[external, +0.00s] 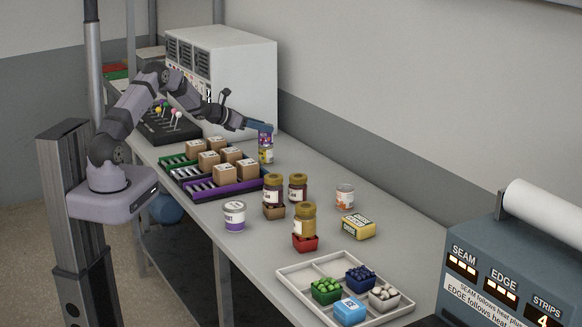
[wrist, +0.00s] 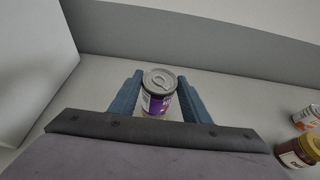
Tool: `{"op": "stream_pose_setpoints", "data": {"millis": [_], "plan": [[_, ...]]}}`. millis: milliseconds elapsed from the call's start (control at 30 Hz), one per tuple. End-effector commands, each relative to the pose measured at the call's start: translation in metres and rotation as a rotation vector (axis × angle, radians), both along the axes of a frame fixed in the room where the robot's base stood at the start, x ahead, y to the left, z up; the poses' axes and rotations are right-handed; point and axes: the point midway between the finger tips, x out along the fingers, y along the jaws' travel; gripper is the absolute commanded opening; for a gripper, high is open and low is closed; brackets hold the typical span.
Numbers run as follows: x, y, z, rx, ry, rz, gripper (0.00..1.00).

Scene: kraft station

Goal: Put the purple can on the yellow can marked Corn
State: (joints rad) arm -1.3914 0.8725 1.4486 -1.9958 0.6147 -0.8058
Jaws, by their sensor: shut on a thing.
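The purple can (external: 265,140) is upright between the fingers of my gripper (external: 262,130) at the back of the table. In the wrist view its grey ring-pull lid and purple label (wrist: 158,103) show between the two blue fingers (wrist: 160,95). My gripper is shut on it. The yellow can (external: 266,156) stands directly under the purple can, and the two look stacked or nearly touching. I cannot tell if a thin gap is left between them. The yellow can's marking is too small to read in the external view.
A purple and green rack (external: 233,192) with several cardboard boxes is just in front of the cans. A large white cabinet (external: 245,85) stands behind.

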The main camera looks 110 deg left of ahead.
Motion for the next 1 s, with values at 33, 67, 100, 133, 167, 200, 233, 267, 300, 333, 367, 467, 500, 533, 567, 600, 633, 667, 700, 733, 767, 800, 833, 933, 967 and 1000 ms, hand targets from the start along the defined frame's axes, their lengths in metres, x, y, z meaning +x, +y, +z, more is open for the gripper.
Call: {"op": "stream_pose_setpoints", "data": {"millis": [33, 67, 100, 133, 167, 200, 233, 267, 300, 333, 367, 467, 500, 533, 567, 600, 633, 667, 700, 733, 767, 800, 833, 933, 967, 1000], "plan": [[0.0002, 0.0004, 0.0012, 0.002, -0.001, 0.000, 0.17], [0.0002, 0.0004, 0.0012, 0.002, -0.001, 0.000, 0.17], [0.0002, 0.0004, 0.0012, 0.002, -0.001, 0.000, 0.17], [0.0002, 0.0004, 0.0012, 0.002, -0.001, 0.000, 0.17], [0.0002, 0.0004, 0.0010, 0.001, -0.001, 0.000, 0.17], [0.0002, 0.0003, 0.0003, 0.001, -0.001, 0.000, 0.17], [0.0002, 0.0003, -0.0005, 0.002, -0.001, 0.000, 0.17], [0.0002, 0.0004, -0.0014, 0.002, -0.001, 0.000, 0.17], [0.0002, 0.0004, -0.0023, 0.002, -0.001, 0.000, 0.17], [0.0002, 0.0004, -0.0029, 0.002, -0.001, 0.000, 0.17], [0.0001, 0.0001, -0.0022, 0.001, -0.001, 0.000, 0.50], [0.0001, 0.0001, -0.0020, 0.001, -0.001, 0.000, 0.61], [0.0000, 0.0000, -0.0020, 0.000, 0.000, 0.000, 0.61], [0.0000, 0.0000, -0.0020, 0.000, 0.000, 0.000, 0.61], [0.0000, 0.0000, -0.0020, 0.000, 0.000, 0.000, 0.61], [0.0000, 0.0000, -0.0021, 0.000, 0.000, 0.000, 0.61], [0.0000, 0.0000, -0.0020, 0.000, 0.000, 0.000, 0.61], [0.0000, 0.0000, -0.0020, 0.000, 0.000, 0.000, 0.61], [0.0001, 0.0001, -0.0018, 0.000, 0.000, 0.000, 0.61], [0.0001, 0.0001, -0.0016, 0.000, 0.000, 0.000, 0.61], [0.0001, 0.0001, -0.0010, 0.000, 0.000, 0.000, 0.61], [0.0000, 0.0000, -0.0001, 0.000, 0.000, 0.000, 0.61], [0.0001, 0.0001, 0.0008, 0.000, 0.000, 0.000, 0.61], [-0.0028, -0.0020, 0.0017, 0.000, -0.001, 0.001, 0.61], [-0.0046, -0.0035, 0.0022, 0.000, 0.000, 0.001, 0.61], [-0.0070, -0.0056, 0.0035, 0.001, -0.001, 0.002, 0.61]]}}
